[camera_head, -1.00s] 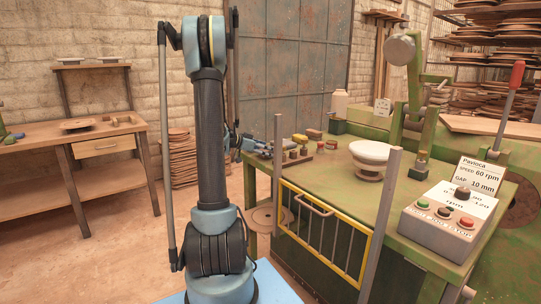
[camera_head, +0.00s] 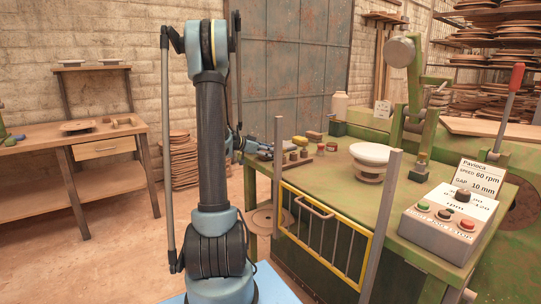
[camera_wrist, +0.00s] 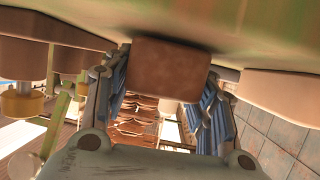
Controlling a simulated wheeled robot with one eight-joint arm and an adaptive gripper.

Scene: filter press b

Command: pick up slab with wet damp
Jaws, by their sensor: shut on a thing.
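My gripper (camera_wrist: 166,84) is shut on a reddish-brown slab (camera_wrist: 168,66) in the wrist view, with a blue ribbed finger on each side of it. The slab's top edge in that picture lies against or very near the green table surface (camera_wrist: 230,22); I cannot tell whether it touches. Its face looks darker and slightly mottled, but any wetness is hard to make out. In the head view my gripper (camera_head: 262,150) is at the table's left end, partly behind my arm, and the held slab cannot be made out there.
A white-topped round stand (camera_head: 369,155) and a button box (camera_head: 445,222) are farther right.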

